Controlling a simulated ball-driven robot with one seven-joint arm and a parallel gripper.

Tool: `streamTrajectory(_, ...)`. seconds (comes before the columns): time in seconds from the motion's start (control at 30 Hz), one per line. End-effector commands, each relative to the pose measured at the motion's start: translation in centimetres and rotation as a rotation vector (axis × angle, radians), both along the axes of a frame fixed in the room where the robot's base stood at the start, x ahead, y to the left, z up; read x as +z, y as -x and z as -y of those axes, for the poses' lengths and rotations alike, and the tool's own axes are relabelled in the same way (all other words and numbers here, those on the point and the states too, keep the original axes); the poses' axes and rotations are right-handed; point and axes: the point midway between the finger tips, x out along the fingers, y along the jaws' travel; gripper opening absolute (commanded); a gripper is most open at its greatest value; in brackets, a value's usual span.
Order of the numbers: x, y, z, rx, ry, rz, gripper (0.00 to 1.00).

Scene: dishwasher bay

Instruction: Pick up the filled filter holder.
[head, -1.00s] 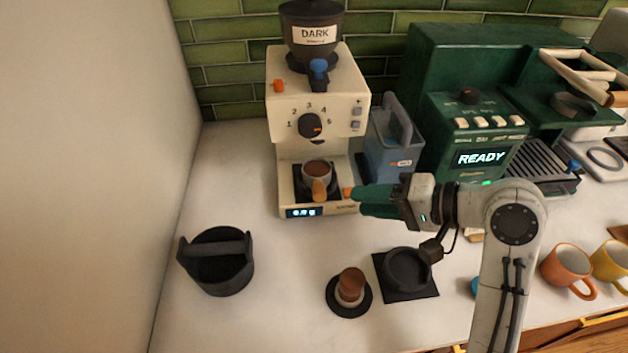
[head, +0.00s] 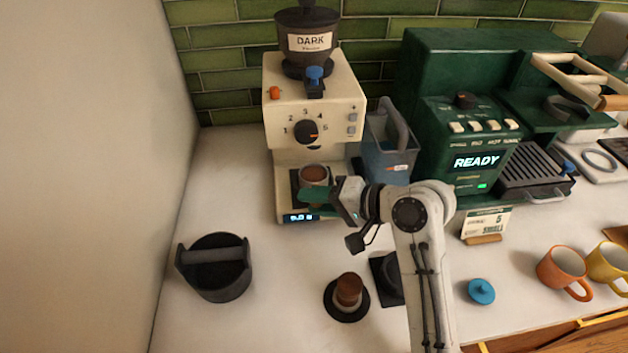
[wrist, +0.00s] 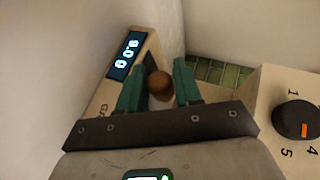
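The filter holder (head: 314,174), a round basket filled with brown grounds, sits on the cradle of the cream grinder (head: 290,125). Its handle points toward the front and is mostly hidden by my gripper in the head view. My gripper (head: 308,197) has its green fingers at the handle, just in front of the basket. In the wrist view the brown rounded handle end (wrist: 160,85) lies between the two fingers of my gripper (wrist: 159,68). The fingers stand apart, with a gap showing on each side of the handle.
A grey-blue water container (head: 388,155) and the green coffee machine (head: 470,110) stand right of the grinder. A black knock box (head: 215,270), a tamper (head: 348,292) and a dark mat (head: 385,275) are in front. The counter left of the grinder is clear.

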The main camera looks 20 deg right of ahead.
Motion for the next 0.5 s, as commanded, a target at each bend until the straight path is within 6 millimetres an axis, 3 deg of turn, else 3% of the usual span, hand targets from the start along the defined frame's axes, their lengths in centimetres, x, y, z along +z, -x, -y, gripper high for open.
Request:
streamTrajectory(0.2,-0.06,-0.07,-0.04,0.0,0.0,0.0,0.34)
streamTrajectory(0.5,-0.06,-0.05,-0.03,0.0,0.001,-0.001,0.06)
